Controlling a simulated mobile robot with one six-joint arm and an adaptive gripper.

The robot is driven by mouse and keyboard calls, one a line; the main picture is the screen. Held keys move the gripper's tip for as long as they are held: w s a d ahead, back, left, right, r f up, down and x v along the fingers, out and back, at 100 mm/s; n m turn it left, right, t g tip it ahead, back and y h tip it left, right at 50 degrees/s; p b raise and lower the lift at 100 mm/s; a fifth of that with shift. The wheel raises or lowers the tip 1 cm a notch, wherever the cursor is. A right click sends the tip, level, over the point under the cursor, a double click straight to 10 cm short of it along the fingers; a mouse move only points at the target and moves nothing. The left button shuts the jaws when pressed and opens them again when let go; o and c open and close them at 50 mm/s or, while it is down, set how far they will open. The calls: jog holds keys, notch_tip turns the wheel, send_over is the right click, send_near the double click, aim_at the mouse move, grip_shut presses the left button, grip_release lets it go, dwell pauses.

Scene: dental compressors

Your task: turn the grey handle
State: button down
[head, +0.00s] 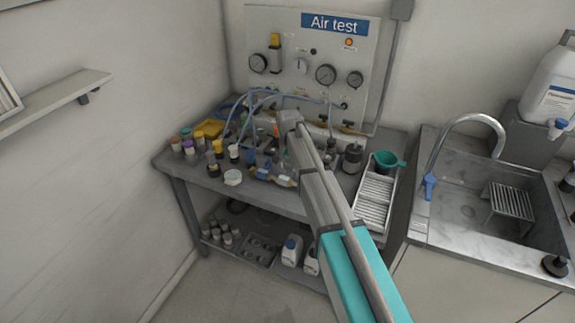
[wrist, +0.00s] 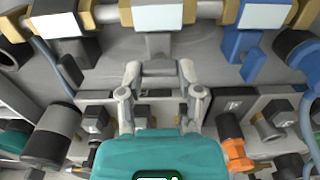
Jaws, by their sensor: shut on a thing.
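The grey handle (wrist: 158,46) is at the top middle of the wrist view, below a white label plate on the pipe. My gripper (wrist: 160,70) is shut on it, with one finger on each side of its lower end. In the head view my gripper (head: 292,119) is over the back of the bench, in front of the Air test panel. The arm and gripper hide the grey handle there.
A black handle (wrist: 70,68) is left of the grey one and a blue handle (wrist: 248,62) is right. Bottles and jars crowd the bench's left side. A white rack (head: 374,200) and a sink (head: 462,205) are to the right.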

dwell(0.4)
jog(key=shift+c, duration=1.4)
grip_release()
